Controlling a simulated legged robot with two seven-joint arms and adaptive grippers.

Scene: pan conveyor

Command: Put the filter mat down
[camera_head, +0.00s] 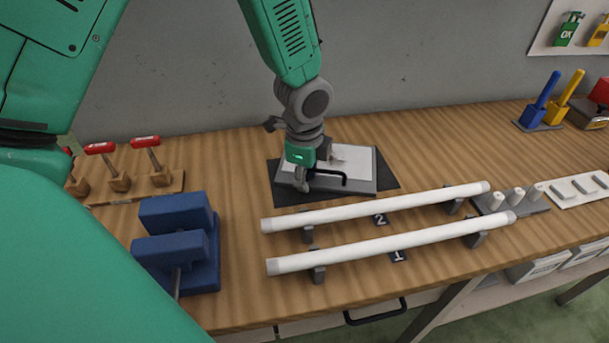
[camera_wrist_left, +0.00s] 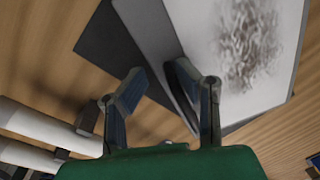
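The filter mat (camera_head: 352,161) is a pale grey-white panel with a dark smudge and a black handle (camera_head: 330,176) on its near side. It lies on a dark rectangular pad (camera_head: 388,180) on the bench. My left gripper (camera_head: 305,182) is at the handle's left end. In the left wrist view, the gripper (camera_wrist_left: 163,95) has its two fingers apart. The handle (camera_wrist_left: 183,97) is close beside the right finger; contact is unclear. The mat (camera_wrist_left: 240,62) also shows there. My right gripper is not in view.
Two white tubes (camera_head: 380,205) rest on supports in front of the pad, marked 1 and 2. A blue block fixture (camera_head: 178,243) stands at front left, red-topped tools (camera_head: 147,152) at back left. Pegs and trays (camera_head: 515,200) are at the right. The grey wall (camera_head: 420,60) is behind.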

